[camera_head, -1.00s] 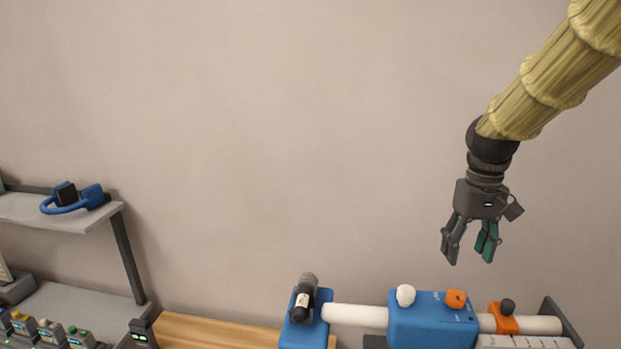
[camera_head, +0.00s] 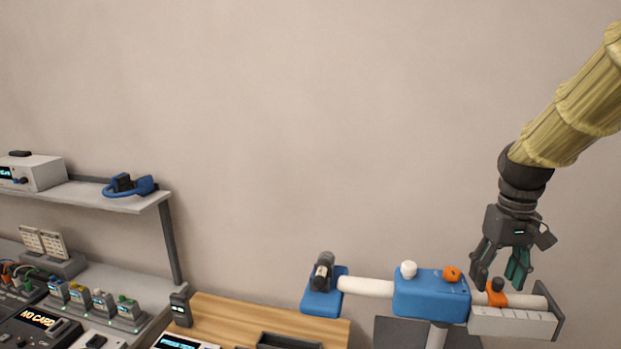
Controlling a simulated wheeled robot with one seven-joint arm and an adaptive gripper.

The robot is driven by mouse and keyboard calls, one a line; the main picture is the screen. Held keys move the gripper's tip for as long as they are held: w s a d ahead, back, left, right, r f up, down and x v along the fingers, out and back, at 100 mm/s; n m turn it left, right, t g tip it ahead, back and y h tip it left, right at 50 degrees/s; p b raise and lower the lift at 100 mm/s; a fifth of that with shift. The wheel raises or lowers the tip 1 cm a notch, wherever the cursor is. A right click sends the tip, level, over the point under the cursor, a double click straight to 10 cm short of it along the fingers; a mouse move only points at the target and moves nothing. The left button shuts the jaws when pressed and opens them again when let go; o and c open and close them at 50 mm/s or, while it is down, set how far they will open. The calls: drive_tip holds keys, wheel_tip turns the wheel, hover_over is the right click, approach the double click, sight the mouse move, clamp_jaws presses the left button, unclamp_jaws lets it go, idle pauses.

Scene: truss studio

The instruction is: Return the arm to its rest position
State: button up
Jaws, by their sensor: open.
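My gripper (camera_head: 499,283) hangs from my yellow-sleeved arm at the right of the head view.
A blue box (camera_head: 431,297) sits on the white bar (camera_head: 366,286), with a blue end holder (camera_head: 323,302) at its left. The wall above is bare.

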drive_tip(key=s+a+f+b, duration=0.2)
drive_tip(key=f, duration=1.2)
drive_tip(key=s+a+f+b, duration=0.1)
drive_tip(key=a+f+b, duration=0.15)
drive_tip(key=f, duration=1.05)
drive_tip(key=s+a+f+b, duration=0.2)
drive_tip(key=a+f, duration=0.1)
drive_tip(key=f, duration=1.1)
drive_tip(key=s+a+f+b, duration=0.3)
drive_tip(key=s+f, duration=0.8)
drive_tip(key=f, duration=0.1)
drive_tip(key=s+a+f+b, duration=0.3)
drive_tip(key=s+f, duration=0.9)
drive_tip(key=f, duration=0.1)
drive_tip(key=shift+s, duration=0.15)
drive_tip(key=shift+a, duration=0.1)
